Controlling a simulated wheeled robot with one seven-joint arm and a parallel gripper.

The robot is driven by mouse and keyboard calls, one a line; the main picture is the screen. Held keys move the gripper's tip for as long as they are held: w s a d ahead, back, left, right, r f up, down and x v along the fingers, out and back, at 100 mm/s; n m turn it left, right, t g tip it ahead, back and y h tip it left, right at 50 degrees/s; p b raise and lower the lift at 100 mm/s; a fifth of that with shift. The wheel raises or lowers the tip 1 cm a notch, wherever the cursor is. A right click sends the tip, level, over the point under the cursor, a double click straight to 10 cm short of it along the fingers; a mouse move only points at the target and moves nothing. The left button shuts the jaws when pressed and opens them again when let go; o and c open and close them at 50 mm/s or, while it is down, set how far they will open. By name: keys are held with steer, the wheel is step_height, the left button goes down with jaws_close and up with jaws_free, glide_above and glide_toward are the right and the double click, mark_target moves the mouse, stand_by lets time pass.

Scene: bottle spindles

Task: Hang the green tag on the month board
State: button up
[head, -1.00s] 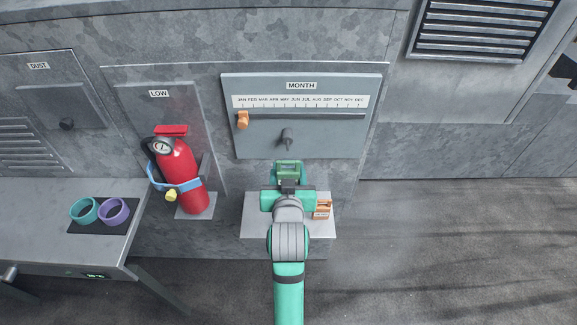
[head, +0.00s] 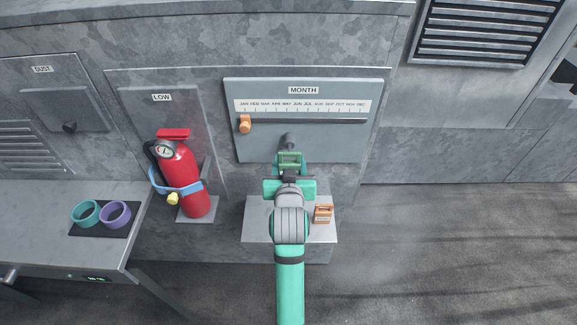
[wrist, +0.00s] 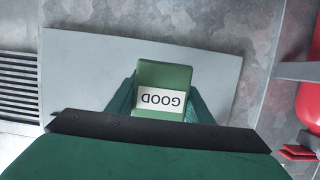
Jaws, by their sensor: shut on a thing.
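My gripper (head: 290,172) is shut on the green tag (head: 290,160), which it holds up in front of the lower middle of the month board (head: 345,145). In the wrist view the green tag (wrist: 163,80) carries a white label reading "GOOD", upside down, with the board (wrist: 85,75) behind it. The board is a grey panel with a month scale, a horizontal rail and an orange slider (head: 244,124) at the rail's left end. A dark peg (head: 287,140) sticks out of the board just above the tag. I cannot tell whether tag and peg touch.
An orange tag (head: 323,214) stands on the small shelf (head: 260,208) below the board. A red fire extinguisher (head: 185,180) with a blue strap stands to the left. A bench (head: 55,240) at far left holds teal and purple rings. Floor to the right is clear.

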steer(key=x, duration=0.4)
steer(key=shift+w+a+r, duration=0.1)
steer(key=shift+r, duration=0.15)
stand_by(0.3)
steer(key=shift+r, duration=0.1)
stand_by(0.5)
steer(key=o, duration=1)
steer(key=shift+o, duration=0.6)
steer(key=shift+s+a, duration=0.15)
steer(key=shift+s, duration=0.55)
steer(key=v, duration=1)
steer(key=shift+d, duration=0.3)
